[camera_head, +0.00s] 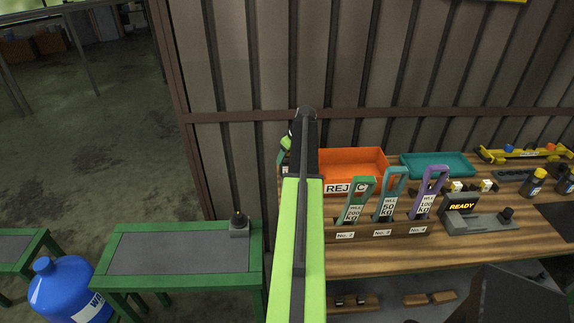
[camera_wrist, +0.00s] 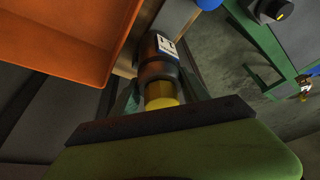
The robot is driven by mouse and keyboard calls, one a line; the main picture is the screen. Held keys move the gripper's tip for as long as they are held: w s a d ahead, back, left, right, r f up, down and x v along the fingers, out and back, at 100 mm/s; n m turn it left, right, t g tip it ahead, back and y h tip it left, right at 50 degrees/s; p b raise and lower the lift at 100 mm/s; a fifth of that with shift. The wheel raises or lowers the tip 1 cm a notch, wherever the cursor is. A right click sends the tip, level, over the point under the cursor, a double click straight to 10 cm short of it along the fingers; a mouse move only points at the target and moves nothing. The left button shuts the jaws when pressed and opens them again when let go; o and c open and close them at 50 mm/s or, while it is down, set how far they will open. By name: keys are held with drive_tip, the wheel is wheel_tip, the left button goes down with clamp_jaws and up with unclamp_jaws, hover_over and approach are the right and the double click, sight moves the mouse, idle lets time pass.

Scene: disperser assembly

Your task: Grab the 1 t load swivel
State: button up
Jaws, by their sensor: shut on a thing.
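In the wrist view the load swivel (camera_wrist: 160,68) is a dark cylinder with a brownish band, a yellow end and a white label too small to read for sure. My gripper (camera_wrist: 160,88) is shut on it, with a greenish finger at either side. The swivel's far end is by the wooden bench edge, beside the orange bin; I cannot tell whether it touches the wood. In the head view my own arm covers the swivel and most of the gripper.
The orange bin (camera_head: 353,163) marked REJ and a teal tray (camera_head: 438,165) stand on the wooden bench (camera_head: 385,257). Several labelled handles stand in a rack in front. A green-framed table (camera_head: 180,252) and a blue water bottle (camera_head: 70,287) are at left.

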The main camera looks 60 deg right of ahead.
clamp_jaws()
